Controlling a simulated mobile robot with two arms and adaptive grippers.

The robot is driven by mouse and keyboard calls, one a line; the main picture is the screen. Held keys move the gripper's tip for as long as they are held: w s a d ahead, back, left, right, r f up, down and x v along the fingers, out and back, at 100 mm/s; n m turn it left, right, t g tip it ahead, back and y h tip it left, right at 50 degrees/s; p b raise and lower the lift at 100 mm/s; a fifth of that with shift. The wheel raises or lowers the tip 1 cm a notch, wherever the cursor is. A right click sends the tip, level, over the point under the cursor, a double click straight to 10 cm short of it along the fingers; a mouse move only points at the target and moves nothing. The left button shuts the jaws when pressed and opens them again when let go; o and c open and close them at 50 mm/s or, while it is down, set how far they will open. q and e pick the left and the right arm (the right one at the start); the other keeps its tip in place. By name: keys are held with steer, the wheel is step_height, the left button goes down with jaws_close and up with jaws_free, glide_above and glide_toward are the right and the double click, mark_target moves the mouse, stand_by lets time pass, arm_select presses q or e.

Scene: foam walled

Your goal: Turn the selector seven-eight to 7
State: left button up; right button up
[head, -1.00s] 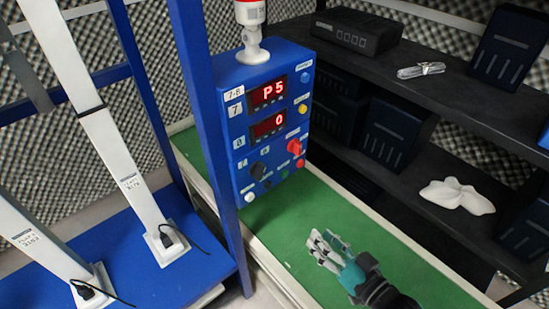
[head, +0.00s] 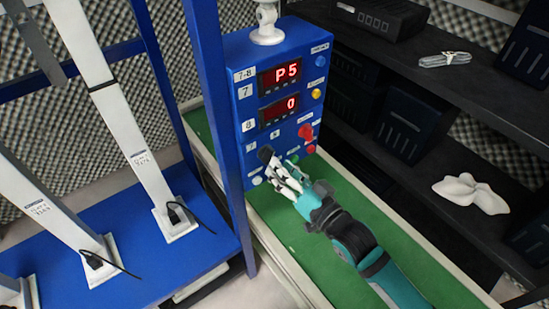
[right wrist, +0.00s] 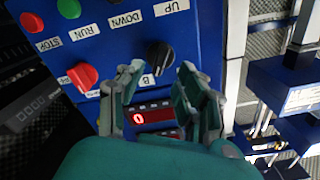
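My right gripper (head: 276,172) is just in front of the knob. In the right wrist view its fingers (right wrist: 158,84) are apart, with the knob slightly beyond the tips, and nothing is held. Contact cannot be told. My left gripper is not in view.
A red rotary handle (head: 306,131) and several buttons are close to the knob. The upper display (head: 280,76) reads P5, the lower one (head: 279,109) reads 0. A blue post (head: 214,110) stands left of the box. Black shelves (head: 440,150) stand right of the green surface (head: 350,210).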

mark_target(268, 156)
steer(key=x, duration=0.3)
steer(key=shift+w+a, duration=0.2)
steer(key=shift+w, duration=0.15)
jaws_close()
